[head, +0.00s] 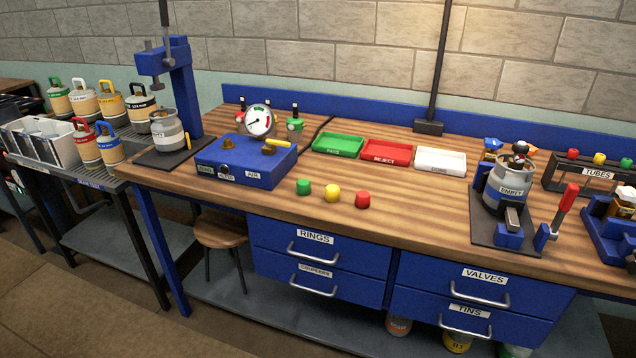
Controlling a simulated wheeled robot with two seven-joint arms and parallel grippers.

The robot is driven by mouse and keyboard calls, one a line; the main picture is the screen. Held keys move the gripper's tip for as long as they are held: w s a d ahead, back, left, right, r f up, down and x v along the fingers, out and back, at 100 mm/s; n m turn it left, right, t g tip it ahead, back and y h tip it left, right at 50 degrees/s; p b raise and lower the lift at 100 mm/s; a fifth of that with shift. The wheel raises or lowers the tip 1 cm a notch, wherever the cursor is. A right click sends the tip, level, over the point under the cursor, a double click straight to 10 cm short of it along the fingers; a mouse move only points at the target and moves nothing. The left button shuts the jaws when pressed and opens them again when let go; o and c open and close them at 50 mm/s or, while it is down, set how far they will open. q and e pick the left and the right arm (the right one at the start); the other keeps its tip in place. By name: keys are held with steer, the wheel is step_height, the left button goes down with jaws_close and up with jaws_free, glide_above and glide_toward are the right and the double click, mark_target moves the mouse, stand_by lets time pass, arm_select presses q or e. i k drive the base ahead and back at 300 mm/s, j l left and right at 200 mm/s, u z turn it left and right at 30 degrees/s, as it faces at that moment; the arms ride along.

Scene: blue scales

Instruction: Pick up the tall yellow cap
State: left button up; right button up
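A small yellow cap (332,194) stands on the wooden bench top near its front edge. It is between a green cap (303,187) and a red cap (362,200), apart from both. Another yellow piece (600,158) tops a tube in the rack marked TUBES at the right, between a red and a green one. From here I cannot tell clearly which yellow one is the taller. Neither of my grippers is in view.
Behind the caps are a green PASS tray (338,144), a red REJECT tray (386,152) and a white tray (440,161). A blue gauge box (246,165) stands left, a clamped canister (508,188) right. The bench between the red cap and the clamp is clear.

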mark_target(332, 191)
steer(key=i+j+z, duration=0.1)
steer(key=j, duration=0.25)
steer(key=i+j, duration=0.1)
steer(key=j, duration=0.25)
steer(key=i+j+z, duration=0.15)
steer(key=j, duration=0.25)
steer(key=j+z, duration=0.1)
steer(key=j, duration=0.25)
steer(key=i, duration=0.05)
